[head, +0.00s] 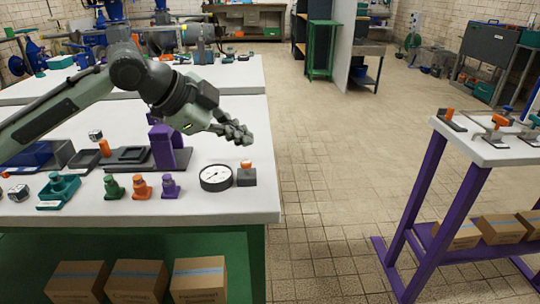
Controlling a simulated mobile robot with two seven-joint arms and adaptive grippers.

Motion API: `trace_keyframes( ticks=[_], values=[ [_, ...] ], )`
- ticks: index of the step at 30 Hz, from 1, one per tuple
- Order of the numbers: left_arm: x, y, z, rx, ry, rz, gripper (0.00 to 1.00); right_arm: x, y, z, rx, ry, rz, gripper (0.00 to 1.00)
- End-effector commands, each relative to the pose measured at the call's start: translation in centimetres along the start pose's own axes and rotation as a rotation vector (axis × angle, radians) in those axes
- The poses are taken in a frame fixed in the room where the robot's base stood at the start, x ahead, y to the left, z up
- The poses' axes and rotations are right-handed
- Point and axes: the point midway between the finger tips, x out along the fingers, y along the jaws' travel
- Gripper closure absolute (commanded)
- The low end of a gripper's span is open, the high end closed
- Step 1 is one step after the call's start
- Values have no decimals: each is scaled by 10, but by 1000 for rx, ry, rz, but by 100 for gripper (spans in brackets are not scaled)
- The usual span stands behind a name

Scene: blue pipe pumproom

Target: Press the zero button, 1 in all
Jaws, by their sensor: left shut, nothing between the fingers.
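A white round dial gauge (215,178) with a dark rim lies near the right front corner of the white table. Right beside it stands a small dark box (246,178) with an orange button (246,164) on top, which looks like the zero button. My left gripper (243,137) is shut and empty. It reaches in from the left, and in the picture its fingertips are just above the orange button, with a visible gap between them. My right gripper is not in view.
Green (114,188), orange (141,187) and purple (170,186) small fittings stand in a row left of the gauge. A tall purple block (162,148) stands behind them. The floor right of the table is clear up to a purple-legged table (480,150).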

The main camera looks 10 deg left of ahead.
Motion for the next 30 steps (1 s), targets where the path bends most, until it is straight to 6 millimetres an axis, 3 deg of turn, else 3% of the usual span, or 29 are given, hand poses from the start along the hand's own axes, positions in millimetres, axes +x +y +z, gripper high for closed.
trace_keyframes(
  ticks=[7,30],
  values=[
    [-18,-13,-13,0,2,0,100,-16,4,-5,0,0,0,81],
    [-18,-13,-13,0,0,1,100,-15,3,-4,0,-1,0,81]
  ],
)
